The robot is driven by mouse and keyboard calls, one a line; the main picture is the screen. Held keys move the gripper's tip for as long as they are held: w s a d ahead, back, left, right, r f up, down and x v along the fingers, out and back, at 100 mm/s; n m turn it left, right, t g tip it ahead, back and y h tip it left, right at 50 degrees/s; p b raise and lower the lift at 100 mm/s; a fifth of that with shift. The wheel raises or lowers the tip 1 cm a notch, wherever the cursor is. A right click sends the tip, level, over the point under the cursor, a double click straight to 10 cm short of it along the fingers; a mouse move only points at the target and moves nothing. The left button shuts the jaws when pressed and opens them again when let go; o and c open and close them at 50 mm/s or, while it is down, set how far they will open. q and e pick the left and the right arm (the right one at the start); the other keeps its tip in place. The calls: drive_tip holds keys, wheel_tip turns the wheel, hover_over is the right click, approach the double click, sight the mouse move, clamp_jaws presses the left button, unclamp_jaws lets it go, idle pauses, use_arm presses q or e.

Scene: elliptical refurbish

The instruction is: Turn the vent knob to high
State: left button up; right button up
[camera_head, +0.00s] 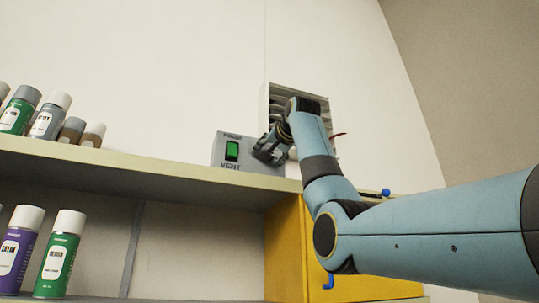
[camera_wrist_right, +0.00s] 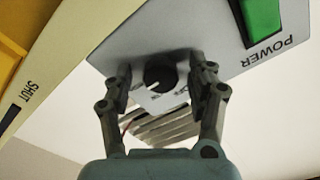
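The vent control box (camera_head: 229,152) is grey, with a green power switch, and stands on the shelf in the head view. My right gripper (camera_head: 268,151) is in front of its right part and hides the knob there. In the right wrist view the black round vent knob (camera_wrist_right: 161,76), with a white pointer mark, sits on the grey panel (camera_wrist_right: 135,38). My right gripper (camera_wrist_right: 162,80) is open, with one finger on each side of the knob and a gap visible around it. Part of the lettering by the knob is hidden. My left gripper is not in view.
A slatted vent grille (camera_head: 274,100) is on the wall behind my right arm. Spray cans (camera_head: 45,115) stand on the shelf (camera_head: 150,172) at left, with more cans (camera_head: 62,250) below. A yellow cabinet (camera_head: 285,250) is under the shelf. The green switch (camera_wrist_right: 262,14) is near the right finger.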

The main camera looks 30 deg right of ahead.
drive_tip(key=v, duration=1.2)
drive_tip(key=shift+f, duration=0.15)
idle(0.3)
